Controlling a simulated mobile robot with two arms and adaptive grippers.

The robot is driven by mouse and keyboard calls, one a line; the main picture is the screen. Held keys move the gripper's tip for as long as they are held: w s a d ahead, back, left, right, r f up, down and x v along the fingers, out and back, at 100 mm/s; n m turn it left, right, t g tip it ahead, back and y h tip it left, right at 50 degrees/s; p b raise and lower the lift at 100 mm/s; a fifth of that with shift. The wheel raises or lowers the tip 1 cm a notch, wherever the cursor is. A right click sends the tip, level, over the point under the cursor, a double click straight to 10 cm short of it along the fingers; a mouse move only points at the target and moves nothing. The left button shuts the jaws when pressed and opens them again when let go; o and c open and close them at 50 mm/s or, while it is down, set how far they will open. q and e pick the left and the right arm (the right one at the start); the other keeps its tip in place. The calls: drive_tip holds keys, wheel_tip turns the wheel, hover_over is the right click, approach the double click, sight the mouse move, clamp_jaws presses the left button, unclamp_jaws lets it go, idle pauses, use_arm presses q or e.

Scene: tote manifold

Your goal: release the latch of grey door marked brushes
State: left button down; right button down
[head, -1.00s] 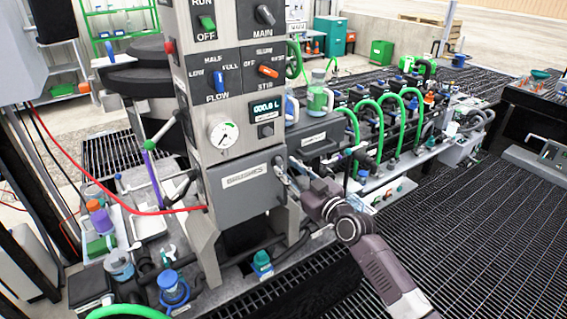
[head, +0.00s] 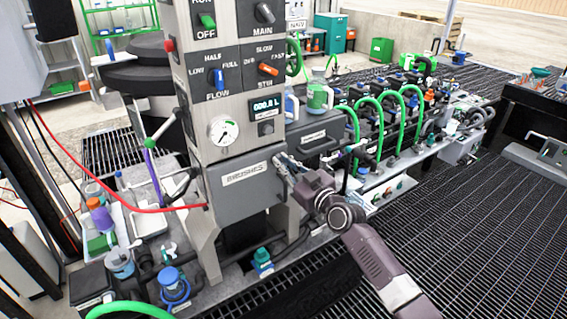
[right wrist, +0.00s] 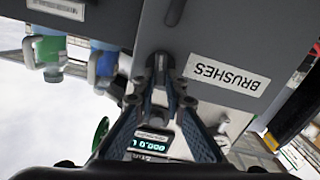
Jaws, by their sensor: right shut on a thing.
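The grey door (head: 240,196) with the white BRUSHES label is closed, low on the control column. It shows upside down in the right wrist view (right wrist: 222,55). Its latch (right wrist: 160,66) is at the door's right edge and mostly hidden by my fingertips. My right gripper (head: 283,164) reaches that edge from the right. In the right wrist view, its two fingers (right wrist: 161,82) come together on the latch, beside the label. My left gripper is not in view.
Above the door are a round gauge (head: 223,131), a small display (head: 269,107) and several knobs. A red hose (head: 165,212) runs to the column's left side. Green hoses (head: 390,115) arch over the bench at right. Open dark grating (head: 450,230) lies at right.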

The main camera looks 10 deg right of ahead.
drive_tip(key=shift+m+b, duration=0.3)
drive_tip(key=shift+m, duration=0.3)
drive_tip(key=shift+d+m, duration=0.1)
drive_tip(key=shift+m, duration=0.7)
drive_tip(key=c, duration=2)
unclamp_jaws()
drive_tip(key=v, duration=1.2)
